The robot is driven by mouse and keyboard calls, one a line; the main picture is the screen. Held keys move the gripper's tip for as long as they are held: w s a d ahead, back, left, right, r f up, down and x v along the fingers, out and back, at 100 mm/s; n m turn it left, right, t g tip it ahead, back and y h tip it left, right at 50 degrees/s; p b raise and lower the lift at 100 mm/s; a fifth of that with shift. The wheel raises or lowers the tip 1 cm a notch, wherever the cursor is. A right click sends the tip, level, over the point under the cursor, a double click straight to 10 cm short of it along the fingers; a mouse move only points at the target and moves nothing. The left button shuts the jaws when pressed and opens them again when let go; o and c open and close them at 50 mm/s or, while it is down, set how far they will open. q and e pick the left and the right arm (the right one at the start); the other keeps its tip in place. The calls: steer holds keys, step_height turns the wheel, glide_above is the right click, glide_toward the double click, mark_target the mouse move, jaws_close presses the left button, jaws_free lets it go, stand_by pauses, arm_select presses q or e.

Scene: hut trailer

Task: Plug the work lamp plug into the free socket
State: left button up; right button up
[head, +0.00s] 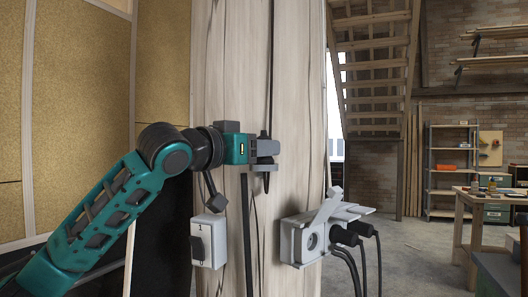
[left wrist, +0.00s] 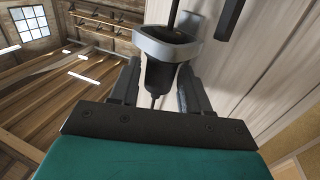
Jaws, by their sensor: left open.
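The black work lamp plug (left wrist: 160,75) sits in a grey ring holder (left wrist: 168,45) on the pale wooden post. In the head view the plug's tip (head: 267,184) shows below my left gripper (head: 267,148). In the left wrist view the open fingers of my left gripper (left wrist: 158,92) stand on either side of the plug. I cannot tell whether they touch it. The free socket (head: 312,241) is a round opening at the left of the grey socket box (head: 291,247), lower right on the post. Two black plugs (head: 345,236) fill the places beside it. My right gripper is not in view.
A white box with a black front (head: 208,242) is on the post's left part. A dark vertical strip (head: 247,230) runs down the post between the boxes. Cables (head: 352,268) hang below the socket box. A workbench (head: 485,200) stands further right, beyond open floor.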

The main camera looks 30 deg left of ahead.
arm_select(q)
steer(key=shift+w, duration=0.1)
steer(key=c, duration=0.8)
steer(key=shift+c, duration=0.2)
